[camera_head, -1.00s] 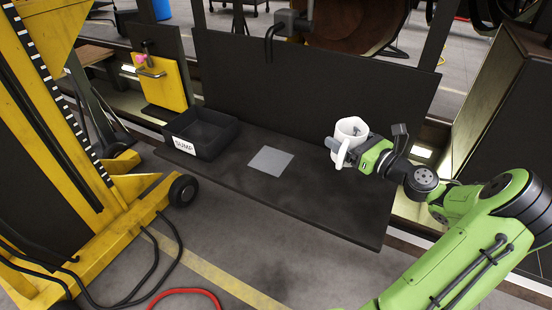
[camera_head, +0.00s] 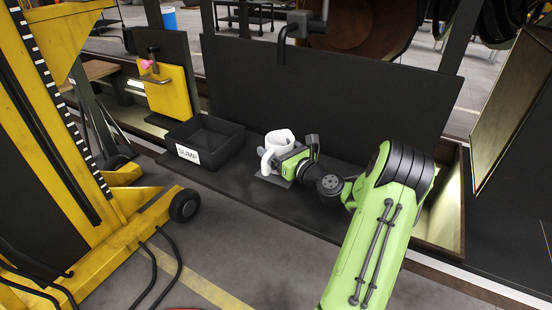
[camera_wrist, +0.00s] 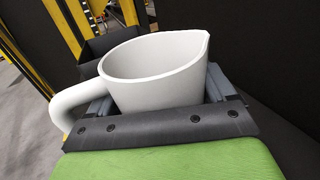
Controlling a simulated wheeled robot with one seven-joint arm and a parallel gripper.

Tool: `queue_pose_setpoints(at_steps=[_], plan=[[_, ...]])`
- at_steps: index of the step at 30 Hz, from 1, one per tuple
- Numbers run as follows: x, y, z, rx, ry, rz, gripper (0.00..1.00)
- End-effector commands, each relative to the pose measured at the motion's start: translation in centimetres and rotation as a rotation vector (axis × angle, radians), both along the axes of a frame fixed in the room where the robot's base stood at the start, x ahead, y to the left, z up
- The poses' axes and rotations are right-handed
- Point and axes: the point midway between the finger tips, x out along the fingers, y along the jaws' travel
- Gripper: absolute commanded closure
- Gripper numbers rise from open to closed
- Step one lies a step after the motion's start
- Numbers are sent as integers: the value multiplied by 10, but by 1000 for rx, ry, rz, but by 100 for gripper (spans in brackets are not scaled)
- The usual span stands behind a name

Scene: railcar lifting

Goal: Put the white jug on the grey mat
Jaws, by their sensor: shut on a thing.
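The white jug (camera_head: 280,143) is held upright in my gripper (camera_head: 276,158), which is shut on it. The jug also shows in the wrist view (camera_wrist: 155,75), its handle to the left and its spout to the upper right. The grey mat (camera_head: 270,179) lies on the dark bench and is mostly hidden behind the jug and my gripper. The jug is over or very near the mat in the picture. I cannot tell whether its base touches the mat.
A black bin labelled SUMP (camera_head: 206,143) stands on the dark bench (camera_head: 232,194) just left of the jug. A dark upright panel (camera_head: 330,100) rises behind the bench. A yellow wheeled lift (camera_head: 70,170) stands at the left.

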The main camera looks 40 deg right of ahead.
Motion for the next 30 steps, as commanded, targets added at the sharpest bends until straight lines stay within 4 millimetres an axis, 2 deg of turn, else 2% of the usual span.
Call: queue_pose_setpoints(at_steps=[1,2,11,12,15,23,26,30], plan=[[0,0,-14,5,1,0,50],[0,0,-17,4,1,0,50],[0,0,-17,1,1,0,50],[0,0,-18,1,1,0,16],[0,0,-17,0,1,0,0],[0,0,-14,-1,0,0,0],[-14,0,-15,3,4,-2,0],[-52,0,-16,4,5,-6,0]])
